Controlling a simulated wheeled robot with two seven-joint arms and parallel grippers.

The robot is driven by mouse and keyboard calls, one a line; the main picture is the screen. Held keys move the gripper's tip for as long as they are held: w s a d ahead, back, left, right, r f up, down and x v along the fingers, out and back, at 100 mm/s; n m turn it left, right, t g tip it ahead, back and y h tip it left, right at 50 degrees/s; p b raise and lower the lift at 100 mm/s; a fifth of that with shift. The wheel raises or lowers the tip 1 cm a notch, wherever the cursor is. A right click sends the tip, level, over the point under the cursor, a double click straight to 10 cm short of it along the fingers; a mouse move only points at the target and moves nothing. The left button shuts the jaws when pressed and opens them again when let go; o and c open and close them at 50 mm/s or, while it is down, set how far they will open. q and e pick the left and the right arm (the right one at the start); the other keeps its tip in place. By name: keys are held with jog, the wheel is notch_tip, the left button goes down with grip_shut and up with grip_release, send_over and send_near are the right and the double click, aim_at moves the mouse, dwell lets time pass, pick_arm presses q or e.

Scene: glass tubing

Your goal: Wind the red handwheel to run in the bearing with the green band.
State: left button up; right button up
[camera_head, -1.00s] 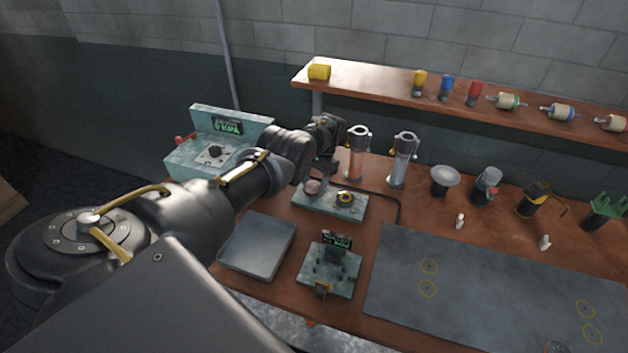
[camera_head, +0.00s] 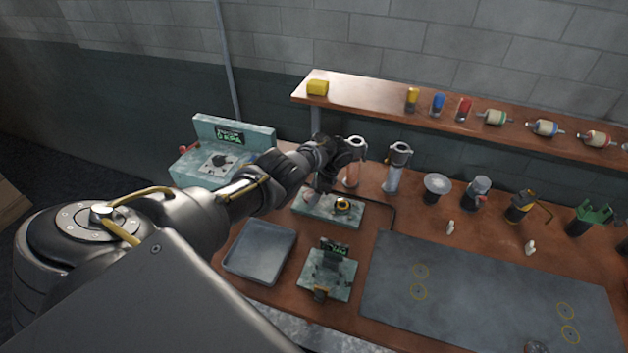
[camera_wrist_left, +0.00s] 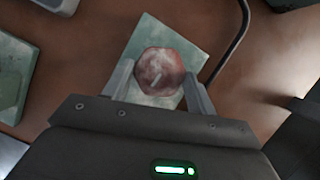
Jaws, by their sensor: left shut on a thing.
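The red handwheel (camera_wrist_left: 160,72) is a faceted red-brown knob with a pale mark on top, on a pale green block (camera_wrist_left: 190,50). My left gripper (camera_wrist_left: 158,88) has its fingers on either side of the knob and is shut on it. A cream bearing with a green band (camera_head: 494,118) lies on the shelf. My right gripper is not in view.
The shelf (camera_head: 440,107) also holds blue-banded (camera_head: 545,128) and red-banded (camera_head: 596,139) rollers. Two clear cylinders (camera_head: 395,172) stand close right of the gripper. A grey tray (camera_head: 260,250), a small green fixture (camera_head: 328,275) and a grey mat (camera_head: 480,300) lie in front.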

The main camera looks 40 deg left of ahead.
pick_arm(q)
jog(key=shift+m, duration=0.6)
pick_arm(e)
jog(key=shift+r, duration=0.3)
pick_arm(q)
jog(key=o, duration=1)
